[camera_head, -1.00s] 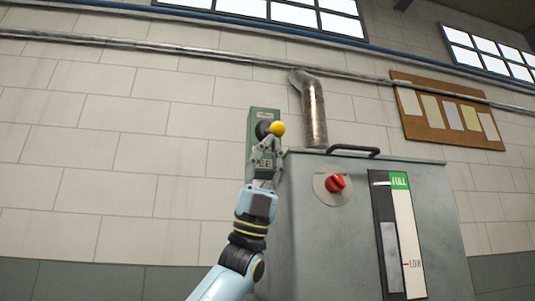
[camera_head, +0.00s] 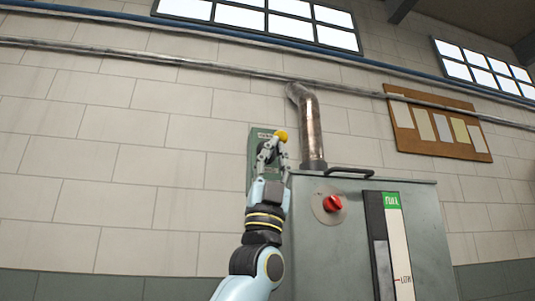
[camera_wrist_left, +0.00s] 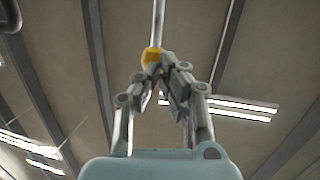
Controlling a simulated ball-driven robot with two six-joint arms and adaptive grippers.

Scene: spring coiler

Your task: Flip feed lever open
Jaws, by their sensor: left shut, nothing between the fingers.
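The feed lever shows as a yellow ball knob (camera_head: 281,135) in front of a green box (camera_head: 254,158) on the wall side of the grey cabinet. My left gripper (camera_head: 271,143) is shut and empty, fingers pointing up, right beside the knob. In the left wrist view the yellow knob (camera_wrist_left: 152,57) lies at the closed fingertips (camera_wrist_left: 166,66), partly behind them; I cannot tell whether they touch it. The lever's hub and most of the box front are hidden behind my gripper. My right gripper is not in view.
The grey cabinet (camera_head: 345,245) stands close on the right, with a red knob (camera_head: 332,203), a level gauge (camera_head: 391,200) and a top handle (camera_head: 349,172). A metal pipe (camera_head: 311,130) rises behind it. The space left of my arm is clear before the block wall.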

